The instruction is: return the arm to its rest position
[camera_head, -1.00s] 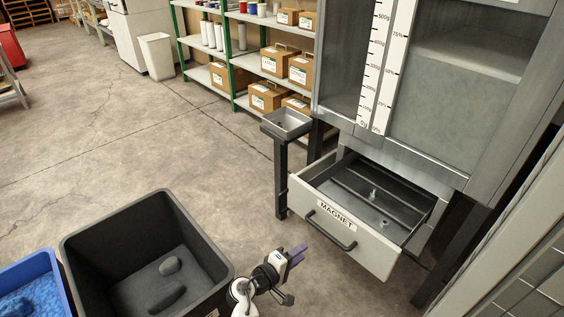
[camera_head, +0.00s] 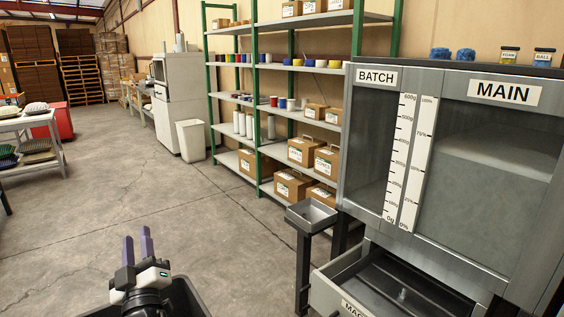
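My gripper (camera_head: 138,248) is at the lower left of the head view, pointing up. Its two purple fingers stand apart with nothing between them. It is above a black bin (camera_head: 187,296), most of which is hidden by my arm and the lower picture edge. My gripper is well clear of the machine on the right.
The machine with BATCH and MAIN panels (camera_head: 459,88) stands at the right. Its magnet drawer (camera_head: 337,291) is pulled open below. A small metal tray on a post (camera_head: 311,215) stands beside it. Green-framed shelves (camera_head: 257,105) are behind. The floor (camera_head: 110,185) at left is open.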

